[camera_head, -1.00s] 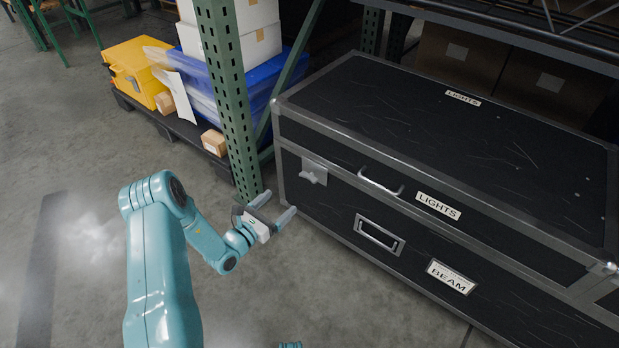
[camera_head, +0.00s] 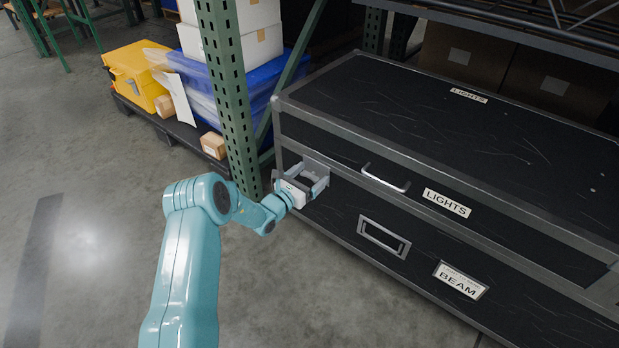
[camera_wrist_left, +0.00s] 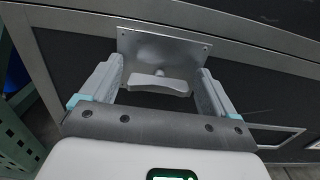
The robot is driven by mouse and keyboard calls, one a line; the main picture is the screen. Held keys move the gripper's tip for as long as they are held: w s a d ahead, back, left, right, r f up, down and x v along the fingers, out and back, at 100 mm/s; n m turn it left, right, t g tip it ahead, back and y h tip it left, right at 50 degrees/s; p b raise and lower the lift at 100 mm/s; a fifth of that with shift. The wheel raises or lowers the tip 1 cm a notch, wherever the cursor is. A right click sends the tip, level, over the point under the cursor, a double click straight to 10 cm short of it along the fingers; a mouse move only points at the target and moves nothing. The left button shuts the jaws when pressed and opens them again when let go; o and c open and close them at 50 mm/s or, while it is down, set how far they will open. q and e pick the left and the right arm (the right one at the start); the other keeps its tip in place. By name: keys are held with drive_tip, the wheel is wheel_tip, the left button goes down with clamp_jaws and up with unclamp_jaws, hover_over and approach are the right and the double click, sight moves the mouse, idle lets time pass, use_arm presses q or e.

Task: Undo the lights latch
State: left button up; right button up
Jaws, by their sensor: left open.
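The black case labelled LIGHTS (camera_head: 440,150) has metal edges and stands at the right in the head view. Its latch, a metal plate with a butterfly-shaped knob, sits on the case's front near the left end. In the left wrist view the latch plate (camera_wrist_left: 165,50) and its knob (camera_wrist_left: 158,84) show clearly, with the knob lying about level. My left gripper (camera_head: 318,182) is open, its fingers on either side of the knob and apart from it. It also shows in the left wrist view (camera_wrist_left: 160,88). In the head view the gripper largely hides the latch. My right gripper is out of view.
A green rack post (camera_head: 228,100) stands just left of the case. A curved handle (camera_head: 385,178) and a recessed handle (camera_head: 384,237) are on the case front. A yellow case (camera_head: 137,75) and blue wrapped totes lie behind the post. The floor in front is clear.

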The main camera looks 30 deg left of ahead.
use_arm(q)
drive_tip(key=c, duration=1.1)
drive_tip(key=shift+o, duration=0.2)
drive_tip(key=shift+n, duration=0.4)
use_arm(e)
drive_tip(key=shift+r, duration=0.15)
use_arm(q)
drive_tip(key=n+p, duration=0.1)
drive_tip(key=n, duration=0.6)
drive_tip(key=shift+a+f+p, duration=0.1)
drive_tip(key=shift+p, duration=0.3)
drive_tip(key=n, duration=0.9)
drive_tip(key=shift+f+n+p, duration=0.15)
drive_tip(key=shift+n+p, duration=0.25)
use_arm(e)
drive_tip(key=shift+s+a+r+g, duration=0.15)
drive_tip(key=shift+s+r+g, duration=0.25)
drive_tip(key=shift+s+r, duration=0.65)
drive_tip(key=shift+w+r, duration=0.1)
